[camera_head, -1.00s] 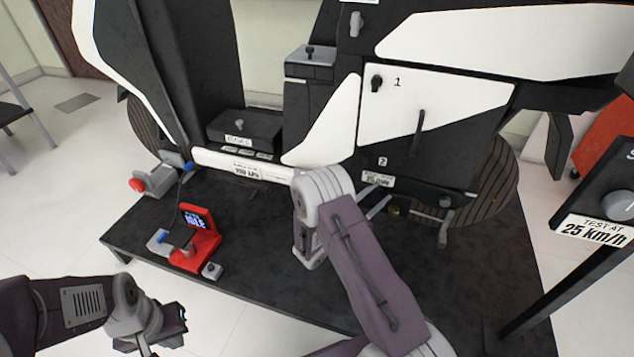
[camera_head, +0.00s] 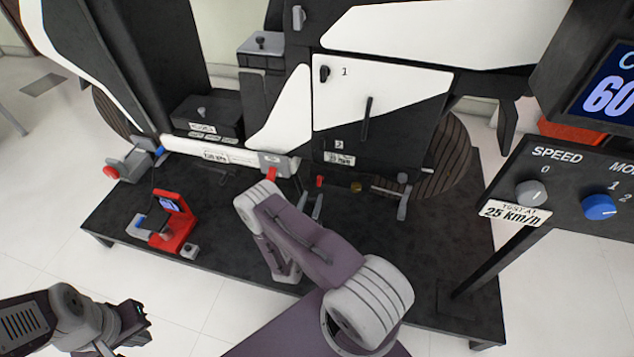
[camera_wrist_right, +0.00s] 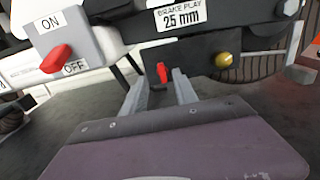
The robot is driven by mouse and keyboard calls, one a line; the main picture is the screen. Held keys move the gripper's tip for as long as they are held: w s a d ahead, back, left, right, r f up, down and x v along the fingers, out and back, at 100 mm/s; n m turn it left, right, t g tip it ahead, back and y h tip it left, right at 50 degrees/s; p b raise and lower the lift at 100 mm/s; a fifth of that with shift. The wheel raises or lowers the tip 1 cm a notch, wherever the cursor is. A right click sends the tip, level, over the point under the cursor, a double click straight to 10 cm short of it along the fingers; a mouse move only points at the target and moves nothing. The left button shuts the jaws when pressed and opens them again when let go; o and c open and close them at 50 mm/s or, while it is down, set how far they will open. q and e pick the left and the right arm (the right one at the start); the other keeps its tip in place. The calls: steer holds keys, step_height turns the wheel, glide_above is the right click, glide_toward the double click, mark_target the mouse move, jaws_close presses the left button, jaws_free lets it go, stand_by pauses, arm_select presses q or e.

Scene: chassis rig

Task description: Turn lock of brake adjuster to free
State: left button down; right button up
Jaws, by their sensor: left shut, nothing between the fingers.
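The brake adjuster is a dark block under the "BRAKE PLAY 25 mm" label (camera_wrist_right: 181,17). It carries a small upright red lever (camera_wrist_right: 162,72), which looks like the lock, and a brass knob (camera_wrist_right: 222,60) to its right. In the head view the red lever (camera_head: 320,181) and brass knob (camera_head: 356,187) show small, low on the rig. My right gripper (camera_wrist_right: 160,78) is open, its two fingers either side of the red lever in the picture. I cannot tell whether they touch it. My left gripper (camera_head: 138,322) is shut and empty at lower left, away from the rig.
A grey ON/OFF switch box (camera_wrist_right: 82,42) with a red handle is close left of the right gripper. A red device (camera_head: 175,222) stands on the black platform (camera_head: 225,265). A console with speed (camera_head: 530,194) and mode (camera_head: 599,207) knobs stands at right.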

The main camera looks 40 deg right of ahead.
mark_target(319, 179)
steer(key=b+x, duration=0.1)
steer(key=x, duration=0.1)
steer(key=b+x, duration=0.1)
steer(key=x, duration=0.1)
steer(key=b+x, duration=0.1)
steer(key=x, duration=0.1)
steer(key=shift+w+d+f, duration=0.15)
steer(key=shift+d+f, duration=0.1)
steer(key=shift+d, duration=0.05)
steer(key=shift+w+d+r, duration=0.15)
steer(key=shift+w+d, duration=0.2)
jaws_close()
